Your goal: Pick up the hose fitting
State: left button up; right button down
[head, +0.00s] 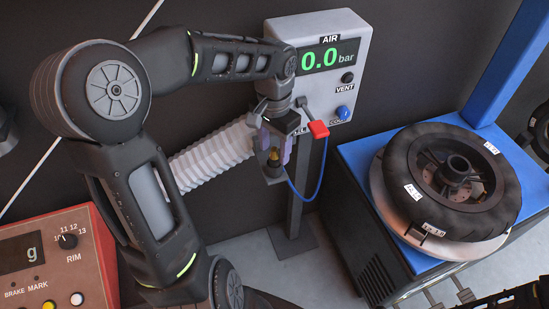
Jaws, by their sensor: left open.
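The hose fitting (273,156) is a small brass-coloured piece. It appears to sit in a dark holder (273,173) beside the post of the air station. My left gripper (275,148) points down over it, with its two purple-grey fingers open on either side. The fitting shows between the fingers; whether either finger touches it, I cannot tell. Its upper part is partly hidden by the gripper.
The grey air station (327,85) reads 0.0 bar and has a red lever (319,129). A blue hose (318,188) loops below it. A white corrugated duct (212,157) runs behind my left arm. A tyre (447,180) lies on a blue machine at right; a red console (60,255) stands at lower left.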

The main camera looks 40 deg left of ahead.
pick_arm(q)
jog(key=shift+f, duration=0.65)
jog(key=shift+c, duration=0.3)
grip_shut()
